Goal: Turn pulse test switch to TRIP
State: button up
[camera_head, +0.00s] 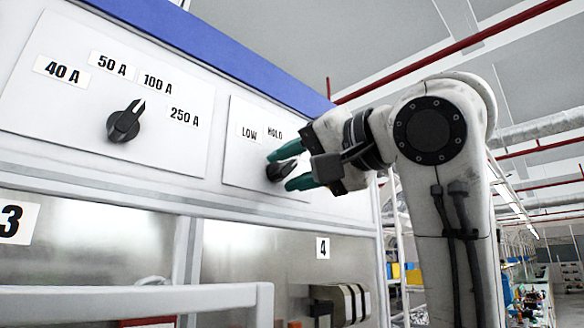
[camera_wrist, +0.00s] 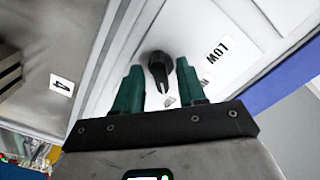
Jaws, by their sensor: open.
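The black rotary switch (camera_head: 281,170) sits on the right white plate, which carries LOW (camera_head: 249,132) and HOLD (camera_head: 274,132) labels. No TRIP label is readable; my gripper covers the plate's right part. My gripper (camera_head: 290,168) is open, its two green fingers on either side of the switch in the head view. In the wrist view the black knob (camera_wrist: 158,70) shows between and just beyond the fingertips (camera_wrist: 160,75), with a gap visible on both sides. I cannot tell how deep the fingers reach around it. The LOW label (camera_wrist: 219,51) lies right of the knob there.
A second black knob (camera_head: 125,122) on the left plate has labels 40 A, 50 A, 100 A and 250 A. Below the panel are bays marked 3 (camera_head: 13,221) and 4 (camera_head: 322,247). A pale rail (camera_head: 130,302) crosses the lower left. An aisle opens at right.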

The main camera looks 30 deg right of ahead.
jog(key=b+v, duration=0.2)
jog(key=v, duration=0.8)
jog(key=shift+s, duration=0.25)
jog(key=shift+d+r, duration=0.1)
